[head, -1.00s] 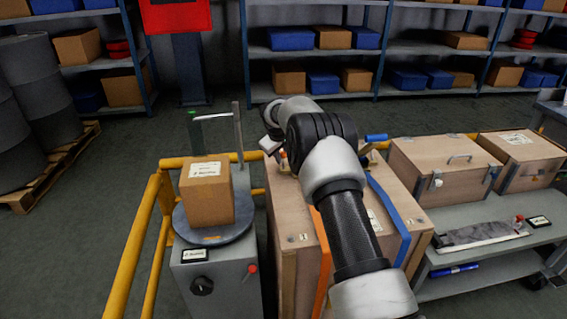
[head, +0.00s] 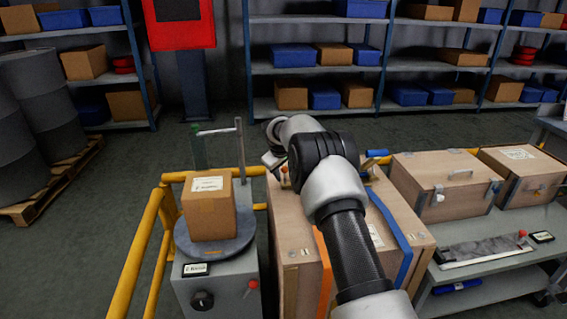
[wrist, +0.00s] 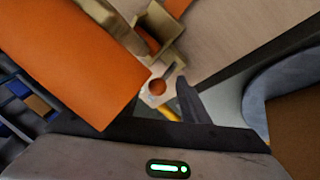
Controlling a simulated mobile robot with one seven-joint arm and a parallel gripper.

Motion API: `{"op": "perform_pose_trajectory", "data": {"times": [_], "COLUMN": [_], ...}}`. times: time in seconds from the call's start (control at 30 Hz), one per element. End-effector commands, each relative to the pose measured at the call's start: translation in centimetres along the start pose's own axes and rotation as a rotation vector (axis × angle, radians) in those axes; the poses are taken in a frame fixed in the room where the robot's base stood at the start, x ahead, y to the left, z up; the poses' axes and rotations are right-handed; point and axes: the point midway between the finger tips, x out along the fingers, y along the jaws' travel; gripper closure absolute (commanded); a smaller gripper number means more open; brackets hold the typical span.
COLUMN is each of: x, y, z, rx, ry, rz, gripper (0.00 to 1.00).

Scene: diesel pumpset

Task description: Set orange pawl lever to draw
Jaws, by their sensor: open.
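A wooden crate (head: 298,252) stands in the middle of the head view with an orange strap (head: 323,262) and a blue strap (head: 392,222) over it. In the wrist view the orange strap (wrist: 75,60) fills the left side and runs to a brass-coloured ratchet (wrist: 160,30). A small pale plate with a round orange spot (wrist: 158,87) lies just below the ratchet; I cannot tell whether this is the pawl lever. My gripper (wrist: 163,108) is open and close to this plate. One dark finger shows beside it; the other is mostly hidden. In the head view my arm covers much of the crate top.
A pedestal with a round plate (head: 248,236) and a carton (head: 208,208) stands left of the crate, beside a yellow rail (head: 133,265). On the right, a bench (head: 500,252) bears wooden boxes (head: 450,185). Shelves line the back, with open floor before them.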

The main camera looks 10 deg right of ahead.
Motion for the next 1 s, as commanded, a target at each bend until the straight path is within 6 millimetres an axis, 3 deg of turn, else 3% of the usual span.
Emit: {"op": "perform_pose_trajectory", "data": {"times": [0.6, 0.8, 1.0], "x": [-13.7, -16.3, -16.9], "y": [0.1, 0.1, 0.0], "z": [-0.1, 0.0, 0.1], "rx": [0.000, 0.000, 0.000], "ry": [0.001, -0.001, -0.002], "rz": [0.001, 0.001, 0.001], "gripper": [0.58, 0.58, 0.58]}}
